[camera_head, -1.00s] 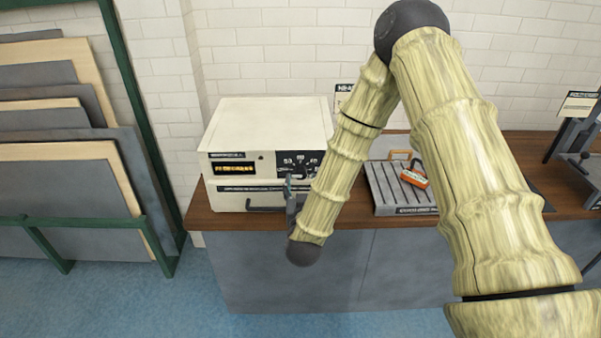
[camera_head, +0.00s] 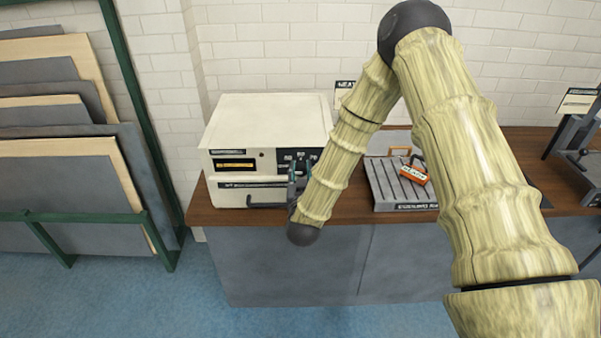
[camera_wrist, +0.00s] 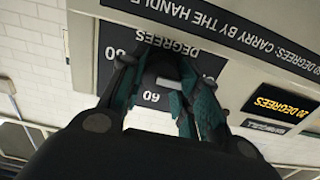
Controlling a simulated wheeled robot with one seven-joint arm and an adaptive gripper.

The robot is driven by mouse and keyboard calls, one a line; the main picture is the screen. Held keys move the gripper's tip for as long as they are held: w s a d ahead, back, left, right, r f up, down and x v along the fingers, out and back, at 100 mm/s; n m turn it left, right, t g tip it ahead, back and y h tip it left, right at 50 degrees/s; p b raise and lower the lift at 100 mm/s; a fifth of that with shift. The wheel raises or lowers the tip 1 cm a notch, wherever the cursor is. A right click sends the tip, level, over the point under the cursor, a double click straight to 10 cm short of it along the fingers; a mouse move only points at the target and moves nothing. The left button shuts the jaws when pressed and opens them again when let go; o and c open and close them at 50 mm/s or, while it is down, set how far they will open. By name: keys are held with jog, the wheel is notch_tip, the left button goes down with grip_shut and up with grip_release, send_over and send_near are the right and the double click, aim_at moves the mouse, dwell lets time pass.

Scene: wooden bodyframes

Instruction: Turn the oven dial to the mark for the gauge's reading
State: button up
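The cream oven (camera_head: 268,118) stands at the left of the bench. Its lit display (camera_head: 235,166) shows yellow characters; in the wrist view the upside-down display (camera_wrist: 283,108) seems to read 20 degrees. Contact cannot be told.
A dark handle bar (camera_head: 268,203) sticks out at the oven's lower front. Right of my forearm, a grey ribbed tray (camera_head: 400,190) holds an orange-labelled object (camera_head: 413,175). A rack of boards (camera_head: 70,180) stands at left. The blue floor in front is clear.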

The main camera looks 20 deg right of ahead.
jog(key=shift+f+m+b, duration=0.25)
jog(key=shift+m+b, duration=0.85)
jog(key=shift+b, duration=0.3)
jog(key=shift+d+r+m+b, duration=0.1)
jog(key=shift+r+m+b, duration=0.1)
jog(key=shift+m+b, duration=1)
jog(key=o, duration=1)
jog(key=shift+s, duration=0.1)
jog(key=shift+r+p, duration=0.15)
jog(key=shift+p, duration=0.3)
